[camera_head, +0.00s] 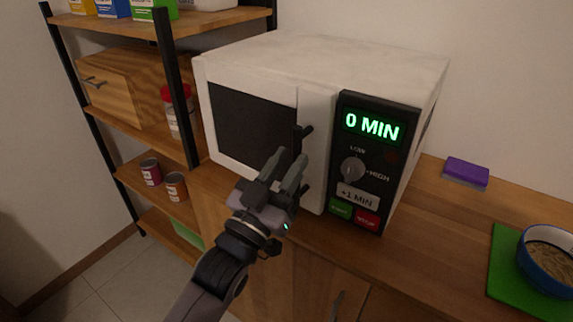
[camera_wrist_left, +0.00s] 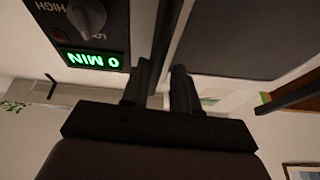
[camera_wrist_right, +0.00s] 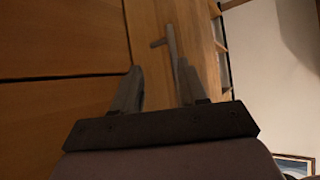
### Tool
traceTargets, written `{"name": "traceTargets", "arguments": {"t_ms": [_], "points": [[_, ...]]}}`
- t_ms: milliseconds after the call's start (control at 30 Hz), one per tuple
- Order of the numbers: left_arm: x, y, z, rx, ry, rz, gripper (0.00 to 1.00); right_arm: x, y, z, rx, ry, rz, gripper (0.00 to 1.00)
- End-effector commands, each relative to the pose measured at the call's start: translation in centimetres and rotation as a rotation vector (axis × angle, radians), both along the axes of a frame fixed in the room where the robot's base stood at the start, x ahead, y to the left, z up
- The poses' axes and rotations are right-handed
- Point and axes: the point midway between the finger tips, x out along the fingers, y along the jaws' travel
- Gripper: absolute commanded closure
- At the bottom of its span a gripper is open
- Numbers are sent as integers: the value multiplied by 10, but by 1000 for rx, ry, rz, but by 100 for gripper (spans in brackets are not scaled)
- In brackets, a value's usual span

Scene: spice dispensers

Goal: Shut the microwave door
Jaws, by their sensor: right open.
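The white microwave (camera_head: 320,52) stands on the wooden counter. Its door (camera_head: 252,122), with a dark window, looks flush or nearly flush with the control panel; a small gap cannot be ruled out. The dark door handle (camera_head: 306,131) is partly hidden by my left gripper (camera_head: 288,160). In the left wrist view, the fingers of this gripper (camera_wrist_left: 161,72) are a little apart, with the dark handle bar (camera_wrist_left: 168,35) running between them. I cannot tell whether they press on it. My right gripper (camera_wrist_right: 158,84) is open and empty, low before the wooden cabinet front.
A shelf (camera_head: 140,122) with cans and boxes stands left of the microwave. A purple sponge (camera_head: 466,172), a green mat (camera_head: 507,268) and a blue bowl (camera_head: 545,270) lie on the right counter. A cabinet handle (camera_wrist_right: 170,42) is near my right fingers. The panel reads 0 MIN.

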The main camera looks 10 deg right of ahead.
Motion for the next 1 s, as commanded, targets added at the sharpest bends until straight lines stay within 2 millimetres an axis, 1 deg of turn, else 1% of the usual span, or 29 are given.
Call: {"name": "traceTargets", "arguments": {"t_ms": [167,267,500,700,1000], "points": [[-1,2,-1,-1,0,2,73,0,0,0,-1,0,-1,57],[-6,8,-5,-1,1,2,73,0,0,-1,-1,0,-1,57],[-31,31,-19,1,2,1,73,0,-1,-4,-1,5,-1,57],[-45,44,-26,0,0,0,73,0,0,-4,1,4,-1,57],[-48,46,-27,0,0,0,73,1,0,-3,3,3,-1,57]]}}
